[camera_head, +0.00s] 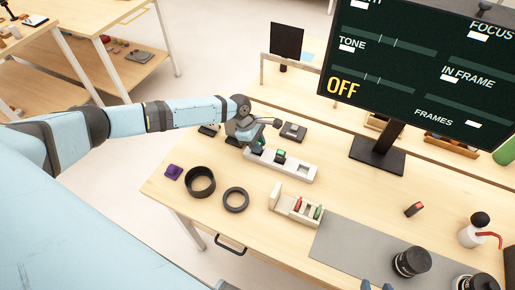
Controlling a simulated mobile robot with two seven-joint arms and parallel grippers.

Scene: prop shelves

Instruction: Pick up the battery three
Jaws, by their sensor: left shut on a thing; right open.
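My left gripper (256,143) reaches in over the left end of a long white holder (300,172) on the table. It is shut on a small dark, green-topped block, likely a battery, mostly hidden by the fingers. Another dark block with a green top (280,156) sits in the holder just to the right. No number is readable, so I cannot tell which is battery three. A second white holder (278,203) nearer me holds a red piece (298,204) and a green piece (318,212).
A dark device (293,131) sits behind the holder. A monitor (420,70) stands at the back. A grey mat (345,250) carries a black lens (411,262).

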